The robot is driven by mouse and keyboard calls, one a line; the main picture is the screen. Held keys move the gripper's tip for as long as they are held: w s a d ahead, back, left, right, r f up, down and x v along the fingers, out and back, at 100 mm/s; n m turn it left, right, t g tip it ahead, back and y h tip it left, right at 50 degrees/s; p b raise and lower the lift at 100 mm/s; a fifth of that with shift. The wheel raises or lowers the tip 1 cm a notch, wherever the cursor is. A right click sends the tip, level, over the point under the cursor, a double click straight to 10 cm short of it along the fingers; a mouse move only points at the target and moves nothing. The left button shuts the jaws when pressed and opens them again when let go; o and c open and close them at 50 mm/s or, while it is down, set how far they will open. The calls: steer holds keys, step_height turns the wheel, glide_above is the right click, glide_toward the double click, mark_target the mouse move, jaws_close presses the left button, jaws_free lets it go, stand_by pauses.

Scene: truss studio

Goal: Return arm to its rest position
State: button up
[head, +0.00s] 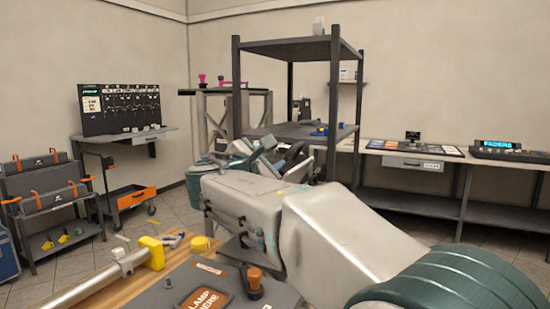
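My arm (340,240), with white links and teal joints, reaches from the lower right corner to the middle of the head view. It is folded over the right side of the workbench. Its far end, where my gripper (291,158) seems to be, shows as small dark and teal parts beyond the white links, in front of the shelf rack. The fingers are too small and too covered to make out. I cannot tell whether they are open or shut, or whether they hold anything.
A workbench (178,273) in front bears a metal tube with a yellow end (151,252), a yellow piece (200,244) and an orange-topped knob (255,277). A dark shelf rack (285,47) stands behind my arm. A long counter (420,160) is at right. Floor shows at left.

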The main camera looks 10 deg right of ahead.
steer(key=shift+d, duration=0.1)
steer(key=s+d+f+m+g+y+p, duration=0.3)
steer(key=s+d+f+m+g+p, duration=0.35)
steer(key=s+d+f+m, duration=0.4)
steer(key=s+a+f+m+g+y+p, duration=0.2)
steer(key=s+f+m, duration=0.3)
steer(key=s, duration=0.5)
steer(key=s+a+f+m+g+y+p, duration=0.1)
steer(key=s+f+m+g+y+p, duration=0.2)
steer(key=s, duration=0.7)
step_height(320, 180, down, 3)
steer(key=m+y, duration=0.2)
steer(key=shift+a+m+g+p, duration=0.3)
steer(key=shift+a+m+g, duration=0.05)
steer(key=shift+a, duration=0.05)
steer(key=shift+d+r, duration=0.1)
